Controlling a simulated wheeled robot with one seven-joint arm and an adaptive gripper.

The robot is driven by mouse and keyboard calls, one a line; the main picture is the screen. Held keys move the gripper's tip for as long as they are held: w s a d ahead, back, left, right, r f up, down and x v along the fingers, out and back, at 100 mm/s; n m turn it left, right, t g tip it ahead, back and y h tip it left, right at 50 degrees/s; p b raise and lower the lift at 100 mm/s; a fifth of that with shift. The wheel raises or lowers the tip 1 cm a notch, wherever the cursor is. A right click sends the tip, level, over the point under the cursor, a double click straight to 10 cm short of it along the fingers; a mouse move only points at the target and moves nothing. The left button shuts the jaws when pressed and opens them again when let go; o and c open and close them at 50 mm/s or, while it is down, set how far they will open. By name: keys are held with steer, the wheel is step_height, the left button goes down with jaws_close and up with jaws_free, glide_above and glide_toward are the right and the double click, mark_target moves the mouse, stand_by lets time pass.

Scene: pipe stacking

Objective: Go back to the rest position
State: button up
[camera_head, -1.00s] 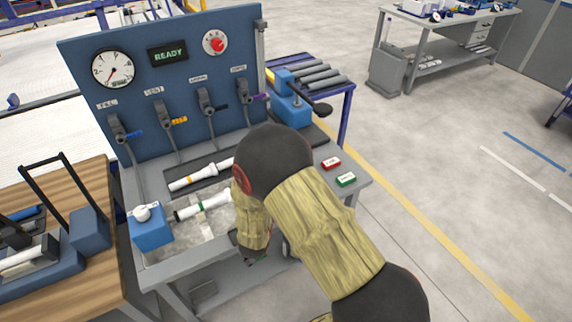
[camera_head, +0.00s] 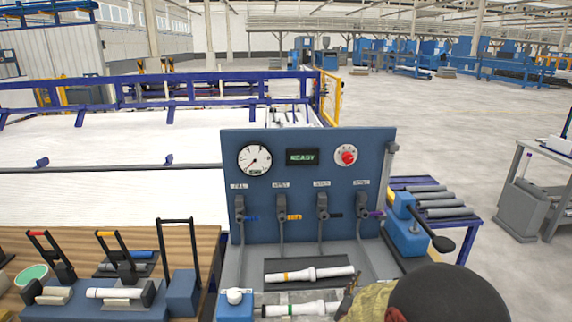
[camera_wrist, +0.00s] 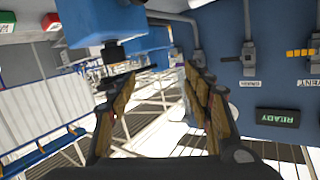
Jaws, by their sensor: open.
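My gripper (camera_wrist: 160,78) shows in the wrist view with its two fingers spread wide and nothing between them. The blue test panel (camera_wrist: 275,60) lies to its right in that view, with the READY display (camera_wrist: 278,118) near the lower right. In the head view, my arm's dark joint and yellowish sleeve cover the bottom right, and the gripper itself is hardly visible there. The blue panel (camera_head: 370,150) stands upright, with a gauge (camera_head: 254,159), a red knob (camera_head: 347,155) and several valve levers.
A white pipe with an orange band (camera_head: 310,275) and one with a green band (camera_head: 303,309) lie on the bench. A wooden table (camera_head: 190,240) with clamp fixtures is at left. A rack of grey pipes (camera_head: 440,200) stands right. Open floor (camera_head: 500,130) lies beyond.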

steer(key=a+r+n+y, duration=0.2)
steer(key=a+r+y, duration=0.3)
steer(key=a+r, duration=0.25)
steer(key=s+a+r+n+g+y, duration=0.35)
steer(key=s+r, duration=0.25)
steer(key=s, duration=0.3)
steer(key=s+d+n+g, duration=0.1)
steer(key=s+g, duration=0.1)
steer(key=s, duration=1)
steer(key=s+d+r+n+g, duration=0.1)
steer(key=s+d+g, duration=0.1)
steer(key=s, duration=1)
steer(key=shift+s+d+r, duration=0.25)
steer(key=shift+s+r, duration=0.05)
steer(key=shift+n+h, duration=0.25)
